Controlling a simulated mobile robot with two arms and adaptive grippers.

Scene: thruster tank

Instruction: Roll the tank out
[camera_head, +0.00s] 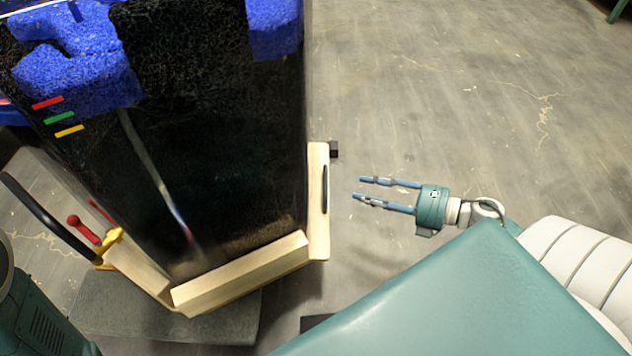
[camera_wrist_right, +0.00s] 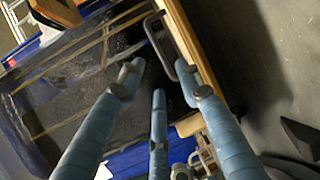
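The tank (camera_head: 215,120) is a tall dark block with blue foam at its top, standing on a pale wooden frame (camera_head: 245,272) in the head view. A dark handle (camera_head: 326,190) is on the frame's right side. It shows as a grey loop (camera_wrist_right: 161,42) in the right wrist view. My right gripper (camera_head: 359,188) is open and empty, fingers pointing at the right handle with a gap between. Its spread fingers (camera_wrist_right: 160,85) show in the wrist view. My left gripper is not visible.
A dark grey mat or slab (camera_head: 160,318) lies on the floor by the frame's lower left. A small black block (camera_head: 334,149) is beside the frame's right end. The concrete floor (camera_head: 450,90) to the right is clear.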

